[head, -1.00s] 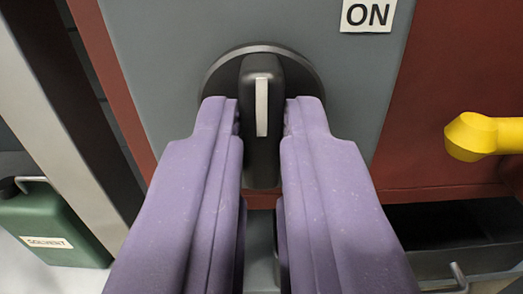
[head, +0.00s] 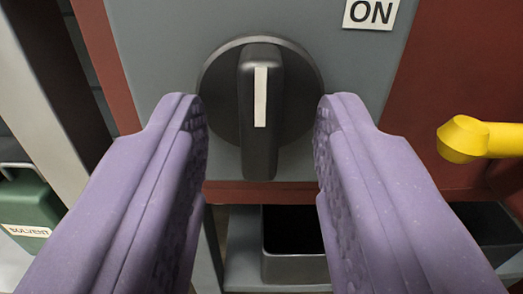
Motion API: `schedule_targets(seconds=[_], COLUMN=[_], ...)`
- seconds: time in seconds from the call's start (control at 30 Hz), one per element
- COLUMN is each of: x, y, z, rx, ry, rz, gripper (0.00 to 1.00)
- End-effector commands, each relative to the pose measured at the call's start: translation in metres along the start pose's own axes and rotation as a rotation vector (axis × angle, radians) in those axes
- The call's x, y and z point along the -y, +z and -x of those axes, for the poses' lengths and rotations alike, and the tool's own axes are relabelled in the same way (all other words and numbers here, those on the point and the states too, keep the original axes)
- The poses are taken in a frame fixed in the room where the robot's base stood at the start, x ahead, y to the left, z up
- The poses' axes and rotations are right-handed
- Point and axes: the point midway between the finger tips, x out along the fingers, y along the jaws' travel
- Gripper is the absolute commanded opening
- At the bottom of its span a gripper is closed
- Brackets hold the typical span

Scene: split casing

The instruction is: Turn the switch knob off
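The switch knob (head: 260,150) is a black round dial with a raised bar handle on a grey panel. Its white pointer line stands upright, pointing to the top. A white label (head: 371,12) reading "ON" is on the panel at the upper right of the knob. My gripper (head: 260,108) has two purple fingers spread wide, one on each side of the knob's bar. Clear gaps show between both fingers and the bar, and nothing is held.
A yellow handle (head: 480,138) sticks out at the right in front of the dark red casing (head: 455,90). A green solvent can (head: 25,205) stands at the lower left beside a pale post (head: 40,110). A grey metal bin (head: 295,268) shows below the panel.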

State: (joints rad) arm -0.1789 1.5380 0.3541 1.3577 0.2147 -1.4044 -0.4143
Motion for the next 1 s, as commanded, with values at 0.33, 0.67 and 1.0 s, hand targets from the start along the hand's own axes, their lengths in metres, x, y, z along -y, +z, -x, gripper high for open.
schedule_targets(seconds=[0.33,0.67,1.0], x=[0.001,0.000,0.000], y=[-0.003,0.000,0.001], z=[0.040,0.078,0.078], rx=[0.003,0.001,0.000], ry=[-0.002,-0.001,0.000], rz=[0.000,0.000,0.000], gripper=[0.39,0.39,0.39])
